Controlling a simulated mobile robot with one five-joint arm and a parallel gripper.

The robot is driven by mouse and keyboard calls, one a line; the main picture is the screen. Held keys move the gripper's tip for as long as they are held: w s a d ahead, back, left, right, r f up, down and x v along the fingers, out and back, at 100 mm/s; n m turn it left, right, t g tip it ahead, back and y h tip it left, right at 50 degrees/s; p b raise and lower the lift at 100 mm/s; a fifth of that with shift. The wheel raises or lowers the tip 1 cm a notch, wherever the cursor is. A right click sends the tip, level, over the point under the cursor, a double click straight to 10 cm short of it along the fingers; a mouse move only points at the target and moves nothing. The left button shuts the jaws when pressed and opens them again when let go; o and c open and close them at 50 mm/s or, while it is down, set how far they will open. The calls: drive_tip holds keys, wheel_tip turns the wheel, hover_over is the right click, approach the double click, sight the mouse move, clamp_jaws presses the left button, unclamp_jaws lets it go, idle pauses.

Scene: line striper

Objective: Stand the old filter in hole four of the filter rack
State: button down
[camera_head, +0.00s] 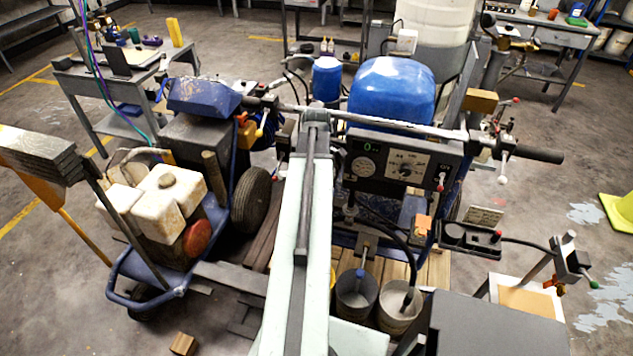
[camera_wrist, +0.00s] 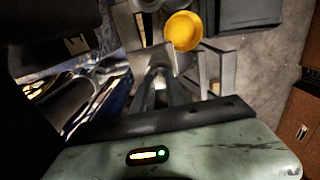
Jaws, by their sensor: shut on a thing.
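In the wrist view my gripper (camera_wrist: 160,75) shows its dark fingers closed around a pale grey piece (camera_wrist: 152,58). The piece is partly hidden by the fingers, and I cannot tell for sure whether it is the old filter. In the head view my arm reaches forward over the middle of the blue line striper (camera_head: 390,90), and its gripper end is hidden. I cannot make out the filter rack or its numbered holes in either view. A round yellow thing (camera_wrist: 184,31) lies just beyond the fingertips in the wrist view.
The striper's handlebar and gauge panel (camera_head: 403,163) stand close to my arm's right. Two buckets (camera_head: 357,290) (camera_head: 398,308) sit below it. Workbenches (camera_head: 118,75) (camera_head: 545,32) stand behind.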

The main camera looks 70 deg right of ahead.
drive_tip(key=shift+r+p, duration=0.7)
wheel_tip(320, 180, up, 11)
drive_tip(key=p, duration=1)
drive_tip(key=shift+f+p, duration=0.15)
drive_tip(key=shift+p, duration=0.2)
idle(0.5)
